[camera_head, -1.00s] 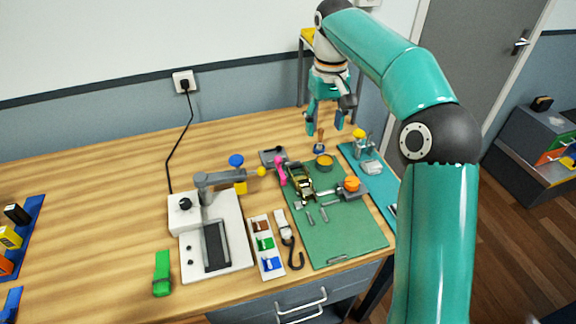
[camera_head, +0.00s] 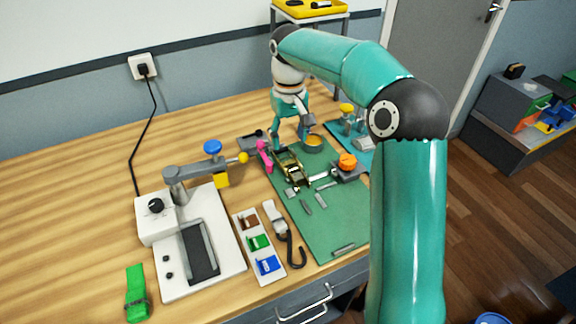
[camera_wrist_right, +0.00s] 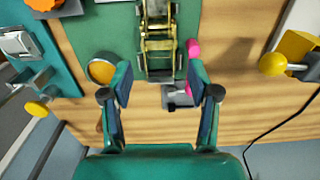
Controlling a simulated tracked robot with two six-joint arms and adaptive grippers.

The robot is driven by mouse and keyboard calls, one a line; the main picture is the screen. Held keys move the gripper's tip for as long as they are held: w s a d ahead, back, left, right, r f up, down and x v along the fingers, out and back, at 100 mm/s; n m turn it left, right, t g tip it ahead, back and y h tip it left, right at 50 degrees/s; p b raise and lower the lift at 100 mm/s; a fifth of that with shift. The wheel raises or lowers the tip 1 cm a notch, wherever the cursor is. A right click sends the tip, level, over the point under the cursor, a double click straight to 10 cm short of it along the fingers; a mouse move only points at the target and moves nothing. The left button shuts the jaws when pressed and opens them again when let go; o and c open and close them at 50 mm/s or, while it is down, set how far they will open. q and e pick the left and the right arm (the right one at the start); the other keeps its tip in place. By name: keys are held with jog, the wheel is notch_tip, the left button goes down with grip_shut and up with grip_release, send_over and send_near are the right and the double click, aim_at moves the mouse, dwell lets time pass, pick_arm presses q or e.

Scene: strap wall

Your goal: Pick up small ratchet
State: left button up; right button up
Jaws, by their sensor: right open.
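The small ratchet (camera_head: 291,167), a brass-coloured metal buckle, lies on the green mat (camera_head: 335,225). In the right wrist view the ratchet (camera_wrist_right: 158,42) is at the top centre, just beyond the fingertips. My right gripper (camera_head: 291,136) is open above the far end of the mat, behind the ratchet. In the right wrist view the two fingers (camera_wrist_right: 160,86) are spread wide with nothing between them, lined up with the ratchet. I cannot tell its exact height above the mat. My left gripper is not in view.
A pink piece (camera_head: 264,154) and a grey holder (camera_head: 250,142) are left of the ratchet. A white machine with an arm (camera_head: 195,240) stands at left.

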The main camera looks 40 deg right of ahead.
aim_at(290, 163)
notch_tip(290, 163, down, 9)
jog(key=shift+d+r, duration=0.15)
jog(key=shift+r, duration=0.05)
dwell(0.3)
jog(key=c, duration=1)
